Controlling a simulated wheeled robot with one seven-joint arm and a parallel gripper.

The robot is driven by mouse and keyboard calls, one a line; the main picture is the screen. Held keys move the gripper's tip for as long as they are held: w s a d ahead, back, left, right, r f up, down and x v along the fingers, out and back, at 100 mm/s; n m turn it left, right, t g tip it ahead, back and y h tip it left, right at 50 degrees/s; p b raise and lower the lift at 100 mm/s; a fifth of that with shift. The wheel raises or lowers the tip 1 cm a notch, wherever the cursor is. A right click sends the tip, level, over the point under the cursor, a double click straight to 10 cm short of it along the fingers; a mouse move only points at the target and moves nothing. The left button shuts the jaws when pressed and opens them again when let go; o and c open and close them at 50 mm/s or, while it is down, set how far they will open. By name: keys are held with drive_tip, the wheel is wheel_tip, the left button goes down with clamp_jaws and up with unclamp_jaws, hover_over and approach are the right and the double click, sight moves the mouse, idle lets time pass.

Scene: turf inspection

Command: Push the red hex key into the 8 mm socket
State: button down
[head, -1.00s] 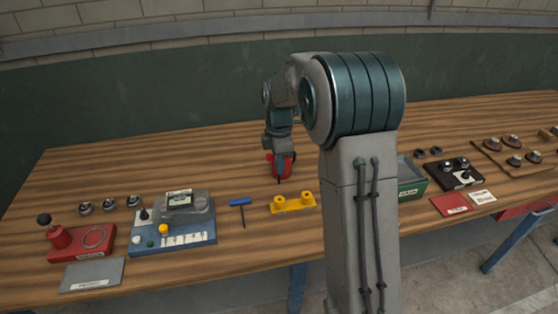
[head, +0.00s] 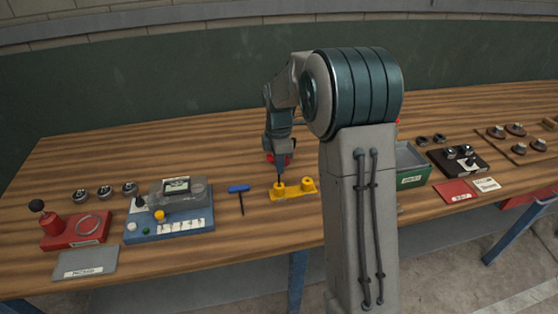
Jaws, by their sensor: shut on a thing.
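The red hex key (head: 269,157) is in my gripper (head: 279,160), which is shut on its red handle; the jaws partly hide the handle. Its dark shaft points down, close to upright. The shaft's lower end meets the left boss of the yellow socket block (head: 293,195) in the picture. I cannot tell whether the tip is inside the hole or just over it. The block has a second boss (head: 307,183) on the right, with nothing in it. Size markings are too small to read.
A blue-handled hex key (head: 239,189) lies left of the yellow block. Farther left are a blue panel with a grey device (head: 180,230) and a red stand (head: 72,235). A green bin (head: 411,180) stands right, partly behind my arm. The wood behind the block is clear.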

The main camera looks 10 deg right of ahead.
sight(279, 183)
drive_tip(key=shift+f+b, duration=1.5)
drive_tip(key=shift+f, duration=0.85)
drive_tip(key=c, duration=1.3)
unclamp_jaws()
drive_tip(key=shift+r, duration=0.1)
wheel_tip(279, 183, up, 13)
drive_tip(key=shift+r, duration=0.4)
drive_tip(key=shift+s, duration=0.1)
